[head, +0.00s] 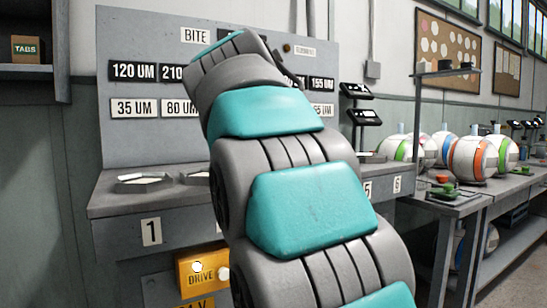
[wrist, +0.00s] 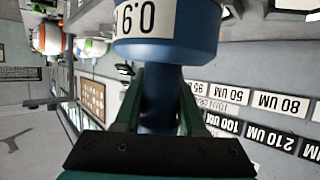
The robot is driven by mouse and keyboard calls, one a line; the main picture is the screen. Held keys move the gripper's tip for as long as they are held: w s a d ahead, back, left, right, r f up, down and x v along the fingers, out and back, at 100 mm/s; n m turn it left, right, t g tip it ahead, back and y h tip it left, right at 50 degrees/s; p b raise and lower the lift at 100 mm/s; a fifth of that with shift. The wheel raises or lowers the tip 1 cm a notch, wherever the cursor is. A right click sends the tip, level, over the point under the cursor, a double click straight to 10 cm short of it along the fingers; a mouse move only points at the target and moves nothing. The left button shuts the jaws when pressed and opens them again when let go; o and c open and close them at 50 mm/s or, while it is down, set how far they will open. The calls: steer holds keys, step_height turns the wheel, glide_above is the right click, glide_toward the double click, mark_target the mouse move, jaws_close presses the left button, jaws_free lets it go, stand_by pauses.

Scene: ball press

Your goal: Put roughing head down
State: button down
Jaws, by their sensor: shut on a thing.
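The roughing head (wrist: 165,50) is a blue, round-bodied piece with a narrower neck and a white label band, partly cut off at the top of the wrist view. My gripper (wrist: 160,85) has its green fingers on both sides of the blue neck and is shut on it. The head is held up in the air, apart from the panel. In the head view my arm rises across the middle toward the panel, and the gripper and held head are hidden behind it.
A grey bench (head: 110,203) with numbered front plates carries a shallow tray (head: 145,183) at left; a second tray (head: 195,178) is partly hidden by my arm. The labelled panel (head: 135,45) stands behind. A yellow DRIVE box (head: 200,270) is below. Patterned balls (head: 468,158) sit right.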

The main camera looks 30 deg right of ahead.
steer(key=shift+w+d+f+p, duration=0.2)
steer(key=shift+w+d+f, duration=0.55)
steer(key=shift+w, duration=1.75)
steer(key=shift+w+d+f+p, duration=0.2)
steer(key=shift+w+d+f, duration=0.5)
steer(key=shift+w, duration=1.75)
steer(key=shift+w+d+f+p, duration=0.2)
steer(key=shift+w+d+f, duration=0.5)
steer(key=shift+w, duration=1.8)
steer(key=shift+a+f, duration=0.25)
steer(key=shift+f, duration=0.05)
steer(key=shift+f, duration=0.15)
steer(key=shift+c, duration=2.4)
jaws_free()
steer(key=v, duration=1.2)
